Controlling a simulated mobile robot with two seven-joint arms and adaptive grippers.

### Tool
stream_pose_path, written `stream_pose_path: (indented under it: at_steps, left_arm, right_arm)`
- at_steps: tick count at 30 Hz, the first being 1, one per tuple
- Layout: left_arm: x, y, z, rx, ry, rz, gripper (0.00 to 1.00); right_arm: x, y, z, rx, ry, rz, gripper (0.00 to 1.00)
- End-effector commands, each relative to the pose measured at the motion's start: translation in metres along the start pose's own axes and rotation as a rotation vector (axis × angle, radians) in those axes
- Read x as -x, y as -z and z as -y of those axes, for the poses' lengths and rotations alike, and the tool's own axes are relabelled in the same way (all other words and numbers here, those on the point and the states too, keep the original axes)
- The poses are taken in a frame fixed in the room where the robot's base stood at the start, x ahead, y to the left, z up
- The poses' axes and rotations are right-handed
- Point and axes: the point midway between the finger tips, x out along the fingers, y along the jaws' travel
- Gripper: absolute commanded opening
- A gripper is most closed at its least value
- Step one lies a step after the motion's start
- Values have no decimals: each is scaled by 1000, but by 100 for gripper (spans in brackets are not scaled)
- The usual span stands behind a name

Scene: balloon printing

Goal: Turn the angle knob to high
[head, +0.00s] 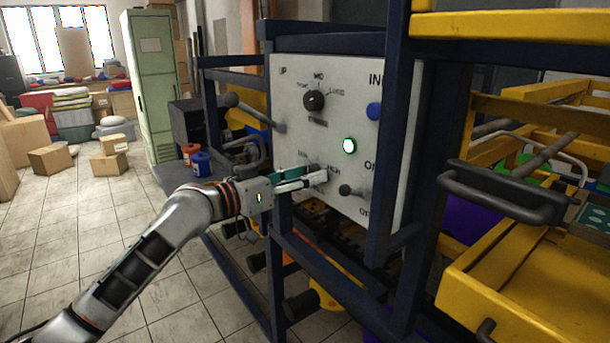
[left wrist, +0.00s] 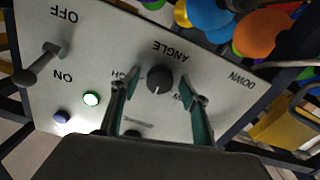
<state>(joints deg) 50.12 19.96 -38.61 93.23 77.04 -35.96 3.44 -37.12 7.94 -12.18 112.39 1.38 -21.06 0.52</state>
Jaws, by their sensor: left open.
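The angle knob (left wrist: 160,79) is a round black dial on the white control panel (left wrist: 210,60), beside the upside-down word ANGLE in the left wrist view. A small pale mark shows on its lower side there. My left gripper (left wrist: 163,88) is open, with one finger on each side of the knob; gaps seem to show on both sides, but contact is hard to judge. In the head view the left gripper (head: 318,174) reaches the panel's lower part from the left and mostly hides this knob. The lettering by the knob is partly covered by the fingers. My right gripper is not in view.
Another black knob (head: 314,100) sits higher on the panel. A lit green button (head: 349,146), a blue button (head: 375,111) and an on/off lever (head: 350,190) are to the right. A longer lever (head: 255,113) juts out at left. Dark blue frame posts (head: 393,130) border the panel.

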Motion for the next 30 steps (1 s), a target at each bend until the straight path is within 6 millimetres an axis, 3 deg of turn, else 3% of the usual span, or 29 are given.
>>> stream_pose_path:
  at_steps: [6, 11, 22, 30]
  left_arm:
    - [0, 0, 0, 0, 0, 0, 45]
    - [0, 0, 0, 0, 0, 0, 7]
    - [0, 0, 0, -36, 1, -1, 7]
    - [0, -2, 2, -195, 2, 0, 7]
  right_arm:
    - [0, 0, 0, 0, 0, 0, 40]
    - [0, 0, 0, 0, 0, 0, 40]
    - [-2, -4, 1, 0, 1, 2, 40]
    - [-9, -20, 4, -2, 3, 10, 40]
